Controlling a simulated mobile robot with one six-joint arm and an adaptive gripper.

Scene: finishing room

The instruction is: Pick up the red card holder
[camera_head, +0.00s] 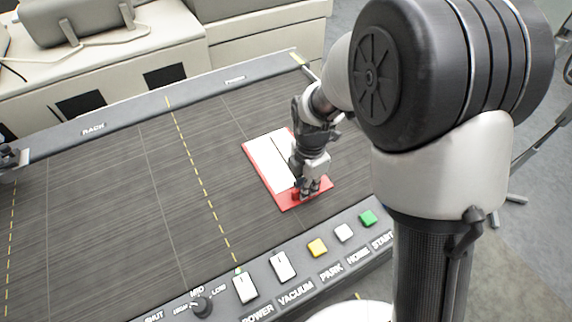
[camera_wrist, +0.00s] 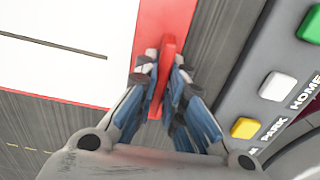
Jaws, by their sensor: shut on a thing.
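The red card holder (camera_head: 287,203) lies flat on the dark striped work surface, with a white panel with a dark slot on it. My gripper (camera_head: 307,190) points down at its near end, close to the control strip. In the wrist view my gripper (camera_wrist: 166,85) has its fingers on both sides of a raised red ridge of the card holder (camera_wrist: 178,18) and is shut on it. The fingertips hide part of the ridge. I cannot tell whether the card holder is lifted off the surface.
A control strip with a yellow button (camera_head: 317,248), a white button (camera_head: 344,232), a green button (camera_head: 367,218), white switches (camera_head: 282,266) and a knob (camera_head: 201,306) runs along the near edge. The dark work surface (camera_head: 110,210) left of the holder is clear.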

